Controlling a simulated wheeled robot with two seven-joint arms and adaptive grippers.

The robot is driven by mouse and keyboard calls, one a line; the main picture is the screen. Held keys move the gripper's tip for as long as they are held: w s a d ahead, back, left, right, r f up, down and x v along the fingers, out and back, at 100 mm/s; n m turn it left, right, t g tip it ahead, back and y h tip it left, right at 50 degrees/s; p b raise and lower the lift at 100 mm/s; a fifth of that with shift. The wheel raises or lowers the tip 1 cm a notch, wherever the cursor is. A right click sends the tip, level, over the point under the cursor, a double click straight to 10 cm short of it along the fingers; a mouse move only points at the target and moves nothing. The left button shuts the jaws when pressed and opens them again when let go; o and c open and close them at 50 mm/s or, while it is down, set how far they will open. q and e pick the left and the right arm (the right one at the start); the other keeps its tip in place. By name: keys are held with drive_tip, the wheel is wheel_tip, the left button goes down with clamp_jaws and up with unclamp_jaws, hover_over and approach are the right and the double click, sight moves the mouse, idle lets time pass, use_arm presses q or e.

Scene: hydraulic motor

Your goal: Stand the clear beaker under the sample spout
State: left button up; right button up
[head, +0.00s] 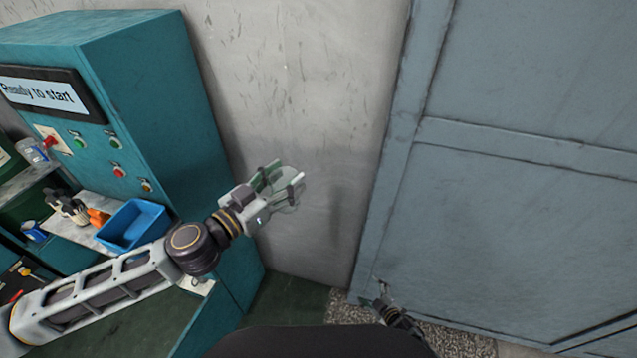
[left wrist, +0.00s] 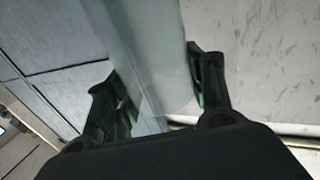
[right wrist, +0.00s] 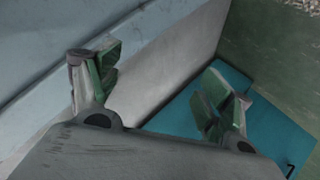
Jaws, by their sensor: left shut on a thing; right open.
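The clear beaker (head: 288,205) is held in my left gripper (head: 283,182), in front of the bare wall and right of the teal machine. It is see-through and hard to make out in the head view. In the left wrist view the clear beaker (left wrist: 150,55) lies between the two fingers of the left gripper (left wrist: 158,85). My right gripper (head: 375,298) is low, near the grey door. In the right wrist view the right gripper (right wrist: 160,85) has its fingers apart with nothing between them. I cannot make out the sample spout in any view.
A large grey door (head: 530,210) fills the right. The wall (head: 300,80) between is bare.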

drive_tip(key=w+a+r+n+y, duration=0.4)
drive_tip(key=r+n, duration=0.1)
drive_tip(key=r, duration=0.4)
drive_tip(key=w+a+r+n+t+y, duration=0.1)
drive_tip(key=w+a+r+n+y, duration=0.3)
drive_tip(key=r, duration=0.6)
drive_tip(key=w+a+r+n+y, duration=0.35)
drive_tip(key=w+r+n, duration=0.2)
drive_tip(key=r, duration=0.35)
drive_tip(key=s+a+r+n+g, duration=0.3)
drive_tip(key=r+n+g, duration=0.2)
drive_tip(key=r+n, duration=0.4)
drive_tip(key=s+a+r+n+g+h, duration=0.1)
drive_tip(key=s+a+r+n+g, duration=0.2)
drive_tip(key=r+n, duration=0.6)
drive_tip(key=s+a+r+n+g+h, duration=0.1)
drive_tip(key=s+a+r+n+g, duration=0.2)
drive_tip(key=r+n+g, duration=0.4)
drive_tip(key=shift+s+r+n, duration=0.2)
drive_tip(key=shift+r+n, duration=1.35)
drive_tip(key=shift+n, duration=0.9)
drive_tip(key=shift+a+f, duration=0.1)
drive_tip(key=shift+a, duration=0.05)
drive_tip(key=shift+x, duration=3.65)
